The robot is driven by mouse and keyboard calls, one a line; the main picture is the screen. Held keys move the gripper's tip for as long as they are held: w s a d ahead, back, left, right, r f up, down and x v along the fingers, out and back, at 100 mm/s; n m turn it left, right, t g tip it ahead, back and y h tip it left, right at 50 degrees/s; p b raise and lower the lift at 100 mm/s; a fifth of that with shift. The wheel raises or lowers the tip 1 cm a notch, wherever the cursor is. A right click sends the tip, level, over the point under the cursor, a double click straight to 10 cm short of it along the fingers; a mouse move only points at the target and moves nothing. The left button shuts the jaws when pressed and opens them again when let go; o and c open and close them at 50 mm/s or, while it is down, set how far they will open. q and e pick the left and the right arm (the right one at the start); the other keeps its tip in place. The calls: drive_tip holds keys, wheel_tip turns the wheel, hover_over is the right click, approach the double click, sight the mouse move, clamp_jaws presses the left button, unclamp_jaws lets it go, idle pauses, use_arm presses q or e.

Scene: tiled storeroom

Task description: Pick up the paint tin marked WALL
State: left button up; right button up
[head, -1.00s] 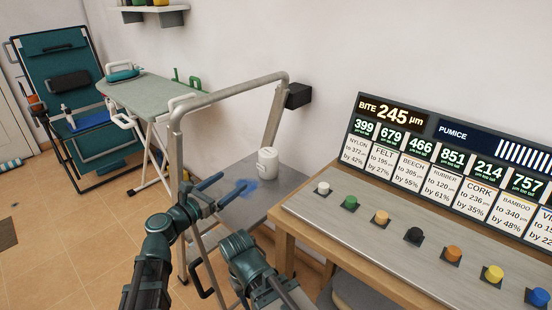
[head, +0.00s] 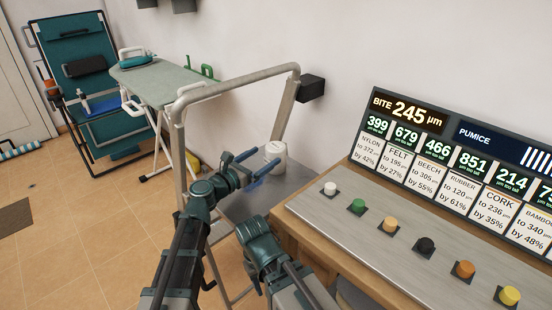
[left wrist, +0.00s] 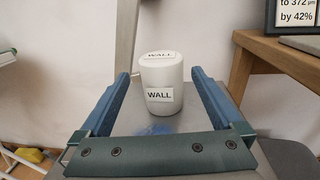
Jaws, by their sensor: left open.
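The white paint tin marked WALL (left wrist: 161,88) stands upright on a grey platform (head: 240,207), with its label facing the left wrist camera. In the head view the tin (head: 277,152) is partly hidden by my left gripper's fingers. My left gripper (head: 267,158) is open and points at the tin. In the left wrist view its blue fingers (left wrist: 160,75) reach forward on either side of the tin, with gaps on both sides. My right gripper does not show.
A grey tubular rail (head: 235,82) rises over the platform, near the tin. A wooden bench (head: 300,222) with coloured knobs and a display board (head: 440,137) is on the right. A green ironing board (head: 165,84) and a folding chair (head: 75,55) stand at the back left.

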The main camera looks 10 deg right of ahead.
sight(276, 146)
use_arm(q)
drive_tip(key=shift+x, duration=3.3)
drive_tip(key=shift+s+r, duration=0.1)
drive_tip(key=shift+r, duration=0.05)
clamp_jaws()
